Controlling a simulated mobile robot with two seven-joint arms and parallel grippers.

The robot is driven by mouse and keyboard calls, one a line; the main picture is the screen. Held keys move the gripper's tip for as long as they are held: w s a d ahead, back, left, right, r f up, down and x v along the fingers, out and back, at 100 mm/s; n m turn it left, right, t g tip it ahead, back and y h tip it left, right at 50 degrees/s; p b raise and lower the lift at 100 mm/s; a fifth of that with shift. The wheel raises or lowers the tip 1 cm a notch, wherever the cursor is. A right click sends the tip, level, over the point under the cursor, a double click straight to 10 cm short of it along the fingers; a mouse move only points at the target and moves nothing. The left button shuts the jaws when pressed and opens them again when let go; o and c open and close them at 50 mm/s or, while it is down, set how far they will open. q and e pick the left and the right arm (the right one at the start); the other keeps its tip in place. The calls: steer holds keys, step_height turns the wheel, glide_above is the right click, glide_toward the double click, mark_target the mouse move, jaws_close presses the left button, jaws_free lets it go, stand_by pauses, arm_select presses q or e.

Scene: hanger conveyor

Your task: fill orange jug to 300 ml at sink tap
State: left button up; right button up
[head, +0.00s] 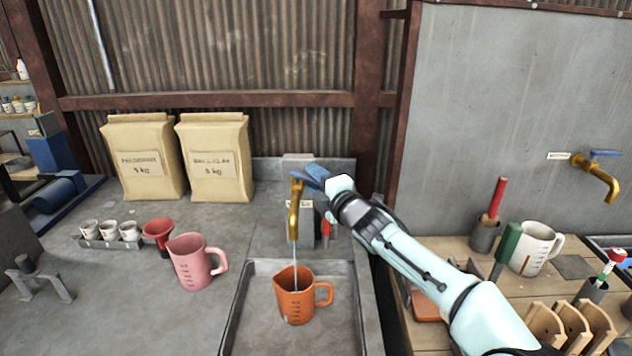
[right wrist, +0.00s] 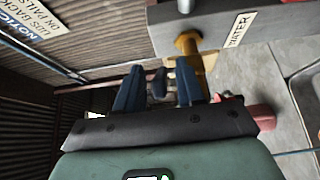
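The orange jug (head: 295,298) stands upright in the sink basin (head: 262,285), its handle to the right. Measuring marks show on its side, but I cannot read the water level. A thin stream of water (head: 295,262) falls from the brass tap (head: 294,210) into the jug. My right gripper (head: 315,176) is at the top of the tap, by its handle. In the right wrist view, its two blue fingers (right wrist: 160,92) are apart, with a small dark part seen between them and the brass tap body (right wrist: 190,48) just beyond. Contact with the handle is unclear. My left gripper is out of view.
A pink jug (head: 192,262) stands left of the basin, near a red funnel (head: 158,230) and small white cups (head: 108,231). Two paper sacks (head: 215,160) stand behind. A white jug (head: 534,250) and tools stand on the wooden bench at right, under another tap (head: 600,175).

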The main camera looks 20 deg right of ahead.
steer(key=shift+s+d, duration=0.1)
steer(key=shift+s, duration=0.5)
steer(key=s+d+b, duration=0.1)
steer(key=s, duration=1.1)
steer(key=shift+d, duration=0.1)
stand_by(1.2)
